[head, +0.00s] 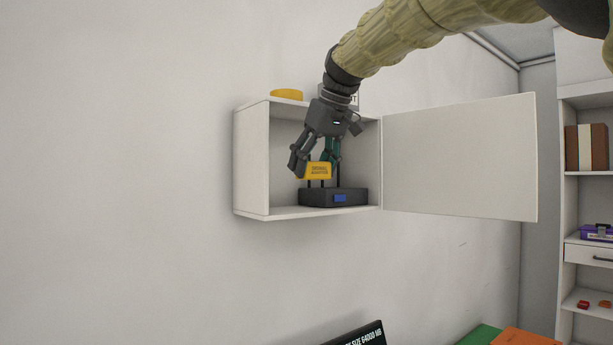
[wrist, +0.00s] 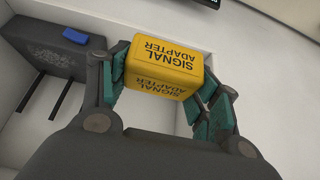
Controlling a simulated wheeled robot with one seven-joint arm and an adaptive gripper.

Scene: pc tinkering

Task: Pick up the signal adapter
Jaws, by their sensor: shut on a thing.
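The signal adapter (head: 318,170) is a small yellow block with dark lettering. It also shows in the wrist view (wrist: 166,66), where its "SIGNAL ADAPTER" label appears upside down. My gripper (head: 314,166) is shut on it, with a teal-padded finger on each side. In the head view the adapter is held at the cabinet opening, in front of and above a dark router-like box (head: 334,197) with a blue patch and upright antennas. In the wrist view that box (wrist: 58,48) lies to the left, apart from the adapter.
The white wall cabinet (head: 251,160) has its door (head: 460,157) swung open to the right. Shelves with books (head: 586,147) stand at the far right. A dark screen (head: 358,335) and green and orange items are below.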

